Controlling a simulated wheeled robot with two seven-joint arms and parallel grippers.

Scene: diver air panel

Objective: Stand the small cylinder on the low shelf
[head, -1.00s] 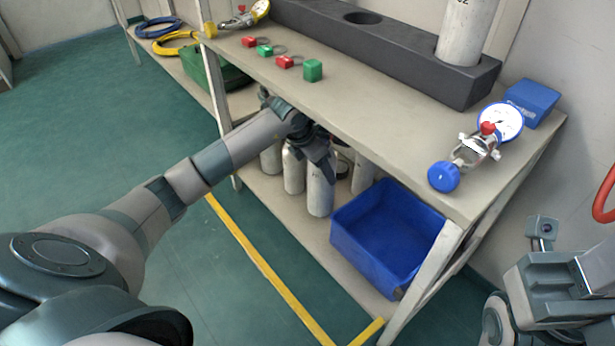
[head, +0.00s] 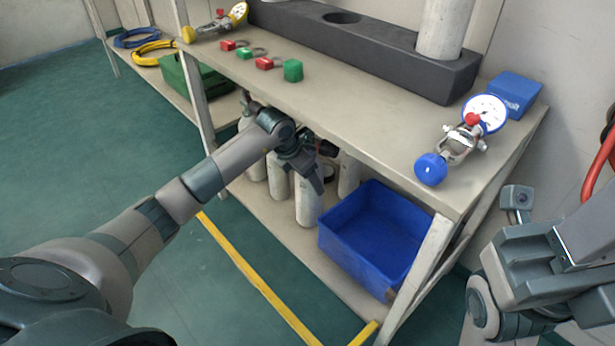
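Several small pale cylinders stand upright on the low shelf (head: 262,207) under the bench. The front one (head: 308,207) stands left of the blue bin, its lower part in sight and its top hidden by my gripper. My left gripper (head: 309,178) reaches under the bench edge at the top of this cylinder, with a dark finger in front of it. I cannot tell whether the fingers touch or clasp it. Another cylinder (head: 278,178) stands just left and behind. Part of my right arm shows at the right edge; its fingers cannot be made out.
A blue bin (head: 372,240) fills the shelf's right end beside a bench leg (head: 415,275). Green floor is free in front.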

